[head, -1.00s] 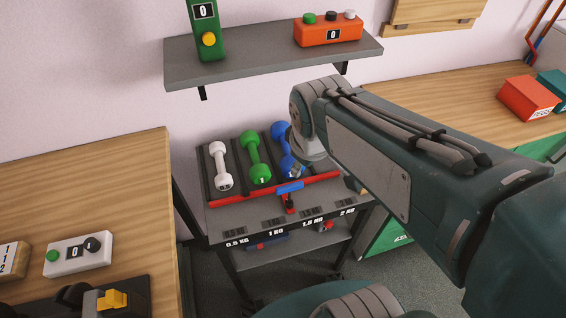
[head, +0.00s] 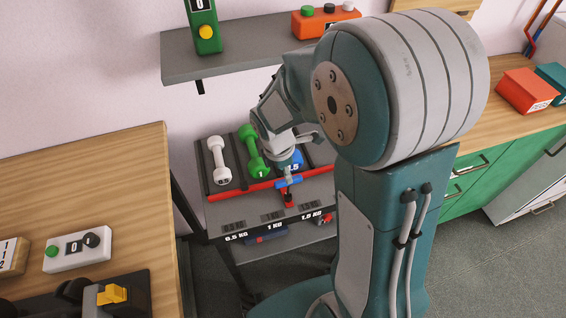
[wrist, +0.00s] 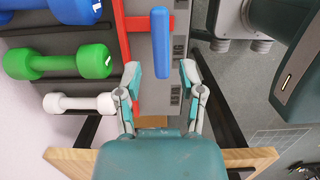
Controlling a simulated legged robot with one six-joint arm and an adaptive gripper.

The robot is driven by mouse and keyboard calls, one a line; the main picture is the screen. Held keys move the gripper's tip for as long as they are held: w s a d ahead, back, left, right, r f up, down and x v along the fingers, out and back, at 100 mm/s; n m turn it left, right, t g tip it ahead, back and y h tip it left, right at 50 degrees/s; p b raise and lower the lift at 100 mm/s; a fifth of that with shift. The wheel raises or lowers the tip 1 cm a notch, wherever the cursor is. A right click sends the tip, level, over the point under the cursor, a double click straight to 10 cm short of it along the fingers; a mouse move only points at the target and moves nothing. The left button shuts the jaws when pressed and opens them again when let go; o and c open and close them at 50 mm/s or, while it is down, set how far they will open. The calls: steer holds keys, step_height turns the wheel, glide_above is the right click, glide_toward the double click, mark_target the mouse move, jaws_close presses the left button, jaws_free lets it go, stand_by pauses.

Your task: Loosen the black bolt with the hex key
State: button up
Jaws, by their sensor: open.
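A blue bar-shaped handle (wrist: 161,40), apparently the hex key's, lies lengthwise in the wrist view. It also shows in the head view (head: 288,182) at the front of the dumbbell rack. Below it in the head view is a small red and black piece (head: 289,199); I cannot tell whether it includes the black bolt. My gripper (wrist: 160,74) is open and empty, its fingertips on either side of the handle's near end, apart from it. In the head view my gripper (head: 289,172) is just above the handle, partly hidden by my wrist.
The rack holds white (head: 219,160), green (head: 254,153) and blue (head: 293,160) dumbbells behind a red rail (head: 240,191). A wooden table (head: 110,190) stands left, with a white button box (head: 78,249). A grey shelf (head: 240,50) hangs above. Another bench stands right.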

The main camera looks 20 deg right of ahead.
mark_target(288, 186)
steer(key=f, duration=0.5)
steer(key=d+f, duration=0.1)
steer(key=f, duration=0.1)
steer(key=shift+d+f, duration=0.1)
steer(key=shift+f, duration=0.05)
jaws_close()
steer(key=n, duration=0.4)
steer(key=shift+t, duration=0.3)
steer(key=n, duration=0.4)
steer(key=shift+t, duration=0.3)
steer(key=shift+n+y, duration=0.4)
steer(key=shift+n, duration=0.8)
steer(key=shift+n, duration=0.8)
steer(key=shift+n+t+y, duration=0.3)
steer(key=shift+n+y, duration=0.1)
steer(key=shift+n, duration=1.6)
